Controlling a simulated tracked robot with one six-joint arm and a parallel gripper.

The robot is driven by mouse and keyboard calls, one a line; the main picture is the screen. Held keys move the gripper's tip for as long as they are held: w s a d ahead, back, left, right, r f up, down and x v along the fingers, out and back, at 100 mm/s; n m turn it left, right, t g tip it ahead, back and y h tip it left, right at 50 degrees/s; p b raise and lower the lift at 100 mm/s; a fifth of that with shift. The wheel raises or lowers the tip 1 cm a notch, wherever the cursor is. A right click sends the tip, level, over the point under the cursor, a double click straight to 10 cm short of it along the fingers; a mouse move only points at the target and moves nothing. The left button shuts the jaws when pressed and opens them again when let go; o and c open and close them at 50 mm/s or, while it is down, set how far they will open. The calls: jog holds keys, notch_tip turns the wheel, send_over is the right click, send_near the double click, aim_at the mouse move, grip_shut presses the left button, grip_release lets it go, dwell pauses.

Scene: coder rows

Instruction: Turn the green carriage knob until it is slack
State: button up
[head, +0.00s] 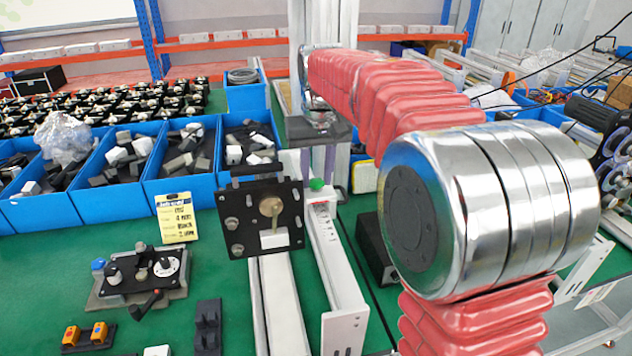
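The green carriage knob (316,184) is a small round cap at the top of a white upright-sided rail (335,262), near the middle of the head view. My red-sleeved arm comes from the right and ends above it. My gripper (317,165) hangs down from a dark wrist plate, just over the knob. Its fingers are small and blend with the pale column behind, so their opening and any contact with the knob cannot be told. A black plate (238,218) with a brass-coloured knob (271,207) stands left of the green knob.
Blue bins (130,188) of black and white parts line the back left. A yellow card (176,217) stands before them. A black fixture with knobs (140,270) and orange blocks (85,334) lie front left. Green mat (215,275) shows bare between them.

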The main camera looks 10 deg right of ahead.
jog(key=c, duration=0.7)
jog(key=n, duration=0.3)
jog(key=o, duration=1.1)
jog(key=shift+c, duration=0.2)
jog(key=shift+r, duration=0.1)
jog(key=shift+r, duration=2.4)
